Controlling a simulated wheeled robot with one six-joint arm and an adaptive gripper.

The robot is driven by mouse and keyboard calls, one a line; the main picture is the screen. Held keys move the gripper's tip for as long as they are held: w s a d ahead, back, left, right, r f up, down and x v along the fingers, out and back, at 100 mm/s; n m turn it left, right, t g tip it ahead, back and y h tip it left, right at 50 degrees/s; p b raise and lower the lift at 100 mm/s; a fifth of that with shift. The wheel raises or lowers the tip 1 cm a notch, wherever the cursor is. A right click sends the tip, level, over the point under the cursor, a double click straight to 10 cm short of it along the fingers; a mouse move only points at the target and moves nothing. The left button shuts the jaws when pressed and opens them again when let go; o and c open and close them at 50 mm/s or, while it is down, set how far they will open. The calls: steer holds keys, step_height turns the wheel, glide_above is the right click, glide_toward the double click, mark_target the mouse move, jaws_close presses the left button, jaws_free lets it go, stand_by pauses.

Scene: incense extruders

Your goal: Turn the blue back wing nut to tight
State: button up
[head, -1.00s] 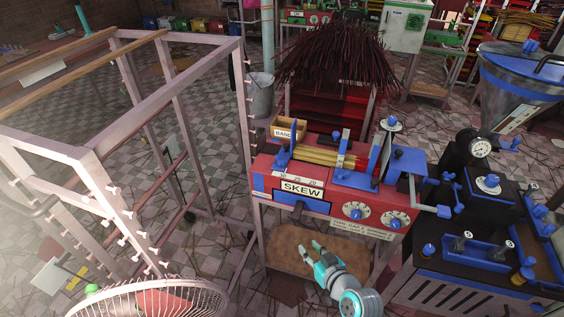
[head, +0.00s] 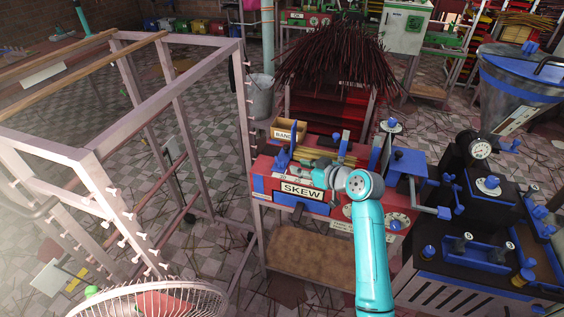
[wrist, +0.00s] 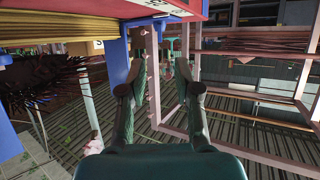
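Several small blue knobs and wing-shaped fittings show in the head view, too small to tell which is the back wing nut. One blue knob (head: 391,124) sits on a pale disc at the back of the red SKEW machine (head: 262,166). Another blue knob (head: 488,183) sits on a pale disc on the dark extruder at the right. My gripper (head: 325,176) is over the SKEW machine's front, left of both knobs. In the wrist view my gripper (wrist: 160,58) has its two fingers apart with nothing between them. No wing nut is clear in the wrist view.
The dark extruder (head: 430,292) stands right of the SKEW machine, with a metal hopper (head: 518,90) above it. A pale frame rack (head: 90,160) with pegs stands at the left. A wire-guarded fan (head: 150,300) is at the bottom left. A blue post (wrist: 117,65) rises close beside my left finger.

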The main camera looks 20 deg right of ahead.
mark_target(283, 162)
steer(key=x, duration=0.9)
steer(key=shift+w+a+f, duration=0.1)
steer(key=shift+w+a, duration=0.05)
steer(key=shift+w, duration=0.15)
jaws_close()
